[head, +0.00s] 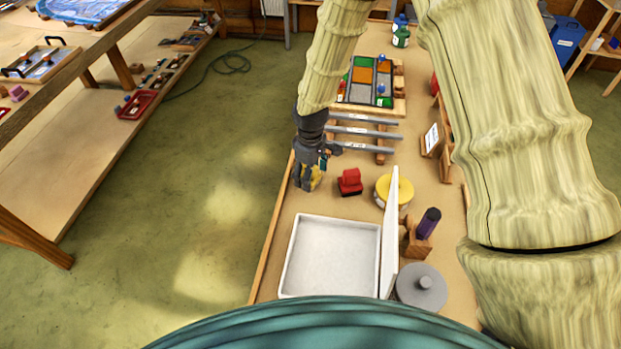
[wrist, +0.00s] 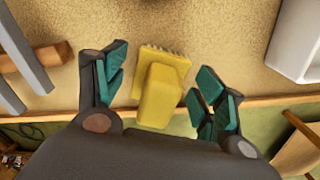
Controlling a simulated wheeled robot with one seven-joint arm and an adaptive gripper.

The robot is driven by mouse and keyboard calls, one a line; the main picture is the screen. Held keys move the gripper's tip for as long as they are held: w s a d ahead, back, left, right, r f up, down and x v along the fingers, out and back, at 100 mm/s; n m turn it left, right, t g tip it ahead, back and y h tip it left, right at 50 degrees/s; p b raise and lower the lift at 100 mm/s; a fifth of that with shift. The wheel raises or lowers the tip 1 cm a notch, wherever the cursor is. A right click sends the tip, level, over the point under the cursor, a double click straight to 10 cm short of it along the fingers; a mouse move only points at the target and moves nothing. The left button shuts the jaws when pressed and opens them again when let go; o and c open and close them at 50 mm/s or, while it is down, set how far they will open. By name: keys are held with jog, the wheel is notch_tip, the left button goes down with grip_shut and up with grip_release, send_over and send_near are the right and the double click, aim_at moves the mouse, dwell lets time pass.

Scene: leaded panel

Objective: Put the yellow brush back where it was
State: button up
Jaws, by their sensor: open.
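The yellow brush (head: 313,181) is at the left edge of the bench, just below my gripper (head: 311,168) in the head view. In the wrist view the yellow brush (wrist: 160,88) has a bristle-like toothed edge on its far side, and its near end overlaps the bench's edge strip. My gripper (wrist: 163,72) is open, with one teal-padded finger on each side of the brush. A gap shows between the brush and each finger. My palm hides what lies right below the brush in that view.
A red block-like tool (head: 350,183) stands just right of my gripper. Grey metal bars (head: 362,131) lie on wooden rests behind it. The leaded panel (head: 360,97) lies farther back.

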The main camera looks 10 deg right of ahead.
jog(key=shift+r+b, duration=1.45)
jog(key=shift+r, duration=3.45)
